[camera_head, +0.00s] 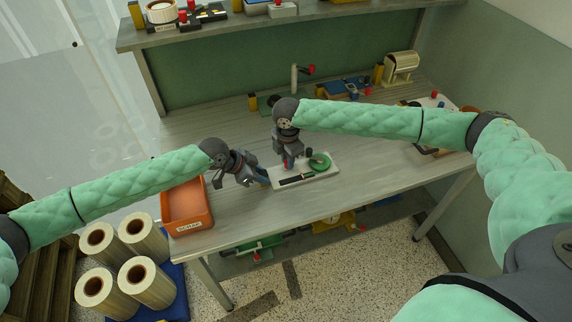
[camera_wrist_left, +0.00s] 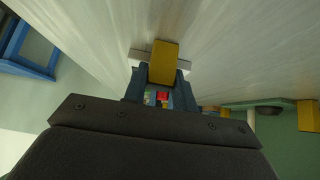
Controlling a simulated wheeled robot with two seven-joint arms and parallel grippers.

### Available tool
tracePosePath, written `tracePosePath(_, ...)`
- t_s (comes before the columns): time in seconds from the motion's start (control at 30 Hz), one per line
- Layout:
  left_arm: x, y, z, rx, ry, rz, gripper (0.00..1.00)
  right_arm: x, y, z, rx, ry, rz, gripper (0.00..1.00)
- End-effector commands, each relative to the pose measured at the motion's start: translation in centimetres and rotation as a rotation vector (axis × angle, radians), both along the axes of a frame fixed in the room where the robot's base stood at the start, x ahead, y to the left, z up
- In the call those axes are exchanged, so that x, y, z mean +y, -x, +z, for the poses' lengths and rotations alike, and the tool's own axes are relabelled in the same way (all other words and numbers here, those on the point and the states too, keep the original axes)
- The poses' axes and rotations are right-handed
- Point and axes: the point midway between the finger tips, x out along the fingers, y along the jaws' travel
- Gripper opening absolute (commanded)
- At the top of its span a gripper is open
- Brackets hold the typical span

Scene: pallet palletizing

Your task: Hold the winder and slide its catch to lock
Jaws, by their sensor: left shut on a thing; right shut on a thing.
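The winder is a pale flat base (camera_head: 322,173) with a green round reel (camera_head: 319,162) and a dark strip along its front, on the workbench. My left gripper (camera_head: 265,178) is shut on the winder's left end. In the left wrist view, a yellow piece (camera_wrist_left: 164,60) shows between its fingers (camera_wrist_left: 160,95), against the pale edge of the base. My right gripper (camera_head: 290,164) points down over the base, left of the reel, and is shut on a small part there, seemingly the catch. Its fingers hide most of that part.
An orange scrap bin (camera_head: 187,205) stands left of my left gripper on the bench (camera_head: 225,130). A blue-and-yellow item (camera_head: 346,90), a post with a red handle (camera_head: 295,77) and a cream roll device (camera_head: 401,68) stand behind.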

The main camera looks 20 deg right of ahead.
Motion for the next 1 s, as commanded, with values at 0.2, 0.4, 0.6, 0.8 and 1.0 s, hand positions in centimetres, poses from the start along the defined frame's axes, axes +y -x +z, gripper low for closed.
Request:
tracePosePath(0.2,0.04,0.01,-0.02,0.0,-0.001,0.0,0.0,-0.85,-0.06,-0.01,-0.001,0.002,-0.001,0.01)
tracePosePath(0.4,0.06,0.01,-0.02,0.0,-0.001,0.0,0.0,-0.86,-0.07,0.0,-0.001,0.002,-0.001,0.01)
tracePosePath(0.6,0.06,0.01,-0.02,0.0,-0.001,0.0,0.0,-0.89,-0.07,0.0,-0.001,0.002,-0.002,0.01)
tracePosePath(0.8,0.05,0.01,-0.03,0.0,-0.001,0.0,0.0,-1.1,-0.09,0.0,-0.001,0.002,-0.002,0.01)
tracePosePath(1.0,0.06,0.02,-0.04,0.0,-0.001,0.0,0.0,-1.33,-0.09,0.0,-0.001,0.002,-0.002,0.01)
